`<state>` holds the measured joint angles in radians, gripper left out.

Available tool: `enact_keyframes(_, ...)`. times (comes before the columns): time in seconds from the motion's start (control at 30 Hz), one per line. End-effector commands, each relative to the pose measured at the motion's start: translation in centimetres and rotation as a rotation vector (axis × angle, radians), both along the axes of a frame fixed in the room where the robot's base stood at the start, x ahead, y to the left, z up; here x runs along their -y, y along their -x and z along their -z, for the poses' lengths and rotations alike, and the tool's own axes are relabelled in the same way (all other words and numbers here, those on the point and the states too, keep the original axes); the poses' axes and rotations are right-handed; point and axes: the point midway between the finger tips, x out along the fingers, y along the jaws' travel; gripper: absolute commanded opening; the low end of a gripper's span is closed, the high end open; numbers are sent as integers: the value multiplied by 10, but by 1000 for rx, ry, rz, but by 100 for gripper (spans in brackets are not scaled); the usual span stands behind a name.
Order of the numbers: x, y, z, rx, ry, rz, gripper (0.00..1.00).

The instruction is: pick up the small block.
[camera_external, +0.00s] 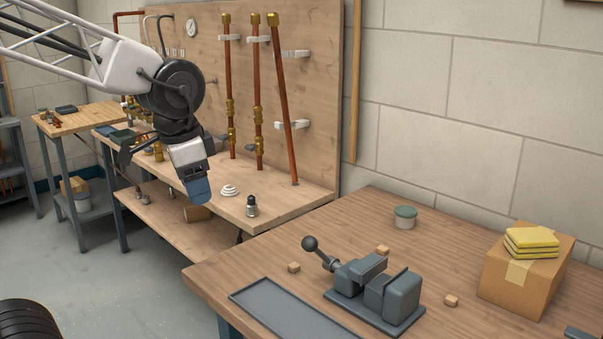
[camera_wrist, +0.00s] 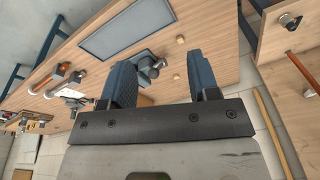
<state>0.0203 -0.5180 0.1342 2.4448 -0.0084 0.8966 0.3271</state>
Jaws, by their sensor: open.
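Three small light-wood blocks lie apart on the near wooden table in the external view. One block (camera_external: 294,267) is left of the vise, one block (camera_external: 383,250) is behind it, and one block (camera_external: 451,300) is to its right. Which one the task means cannot be told. A small tan block also shows in the wrist view (camera_wrist: 180,40), near the right finger. My gripper (camera_external: 197,188) hangs in the air in front of the pipe bench, away from the blocks. In the wrist view my gripper (camera_wrist: 157,64) has its blue fingers spread apart, with no block held.
A grey vise (camera_external: 375,291) with a ball-ended handle stands mid-table, behind a flat grey tray (camera_external: 285,312). A green-lidded tub (camera_external: 405,217) and a cardboard box (camera_external: 525,278) with yellow cloths stand farther back and right. Copper pipes (camera_external: 257,100) rise along the back board.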

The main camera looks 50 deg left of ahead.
Motion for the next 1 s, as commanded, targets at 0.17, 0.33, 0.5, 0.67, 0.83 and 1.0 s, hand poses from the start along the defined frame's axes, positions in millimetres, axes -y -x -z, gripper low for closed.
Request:
enact_keyframes(0.17,4,-38,16,-31,-33,189,55)
enact_keyframes(0.33,8,-73,35,-56,-60,373,55)
enact_keyframes(0.5,12,-106,58,-81,-81,555,55)
enact_keyframes(0.67,16,-136,82,-104,-97,729,55)
enact_keyframes(0.83,22,-167,112,-124,-110,913,55)
enact_keyframes(1.0,27,-192,142,-141,-118,1080,55)
